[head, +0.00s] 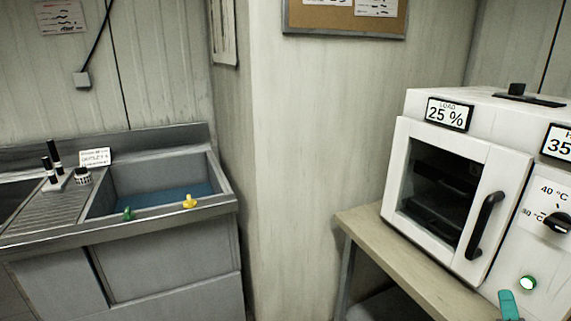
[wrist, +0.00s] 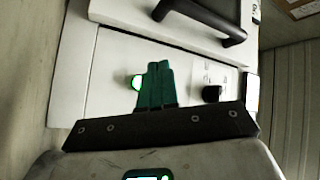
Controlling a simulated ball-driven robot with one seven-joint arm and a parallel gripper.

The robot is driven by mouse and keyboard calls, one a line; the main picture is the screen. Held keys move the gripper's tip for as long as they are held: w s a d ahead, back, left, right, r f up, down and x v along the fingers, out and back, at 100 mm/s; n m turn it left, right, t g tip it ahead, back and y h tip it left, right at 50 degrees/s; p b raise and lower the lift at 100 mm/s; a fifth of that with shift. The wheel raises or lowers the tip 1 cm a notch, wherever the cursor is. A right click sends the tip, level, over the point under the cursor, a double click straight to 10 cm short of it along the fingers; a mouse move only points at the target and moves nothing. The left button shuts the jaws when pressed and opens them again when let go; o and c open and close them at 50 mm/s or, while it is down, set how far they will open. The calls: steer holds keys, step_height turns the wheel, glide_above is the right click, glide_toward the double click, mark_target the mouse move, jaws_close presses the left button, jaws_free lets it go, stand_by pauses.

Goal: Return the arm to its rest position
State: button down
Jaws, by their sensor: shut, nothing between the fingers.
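My gripper (wrist: 156,68) shows in the wrist view with its two teal fingers pressed together and nothing between them. In the wrist view the fingers overlap the oven's white control panel, beside a lit green button (wrist: 136,82) and a black knob (wrist: 211,93). I cannot tell whether they touch the panel. In the head view a teal part of my gripper (head: 509,305) shows at the bottom right, just left of and below the green button (head: 528,283). The rest of my arm is out of view.
The white oven (head: 410,145), its door shut with a black handle (head: 485,225), stands on a wooden-topped table (head: 357,225) at right. A metal sink (head: 222,180) with green and yellow taps is at left. A wall corner (head: 300,150) stands between them.

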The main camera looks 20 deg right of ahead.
steer(key=w+a+f+n+g+y, duration=0.1)
steer(key=a+f+n+y, duration=0.35)
steer(key=a, duration=0.35)
steer(key=w+a+f+n+g+y, duration=0.1)
steer(key=a+f+n+y, duration=0.3)
steer(key=a, duration=0.4)
steer(key=w+a+f+n+g+y, duration=0.1)
steer(key=a+f+n+y, duration=0.2)
steer(key=a+n+y, duration=0.4)
steer(key=s+a+f+n+g, duration=0.1)
steer(key=s+a+g, duration=0.2)
steer(key=s, duration=0.3)
steer(key=s+a+f+n+g+h, duration=0.1)
steer(key=s+a+f+g, duration=0.1)
steer(key=s, duration=0.5)
steer(key=s+a+f+n+g+h, duration=0.1)
steer(key=s+a+f+g, duration=0.1)
steer(key=s+a+g, duration=0.2)
steer(key=s+g, duration=0.2)
steer(key=shift+s+n+g, duration=0.25)
steer(key=shift+n+g, duration=0.05)
steer(key=shift+n, duration=0.05)
steer(key=shift+a, duration=0.1)
stand_by(3.3)
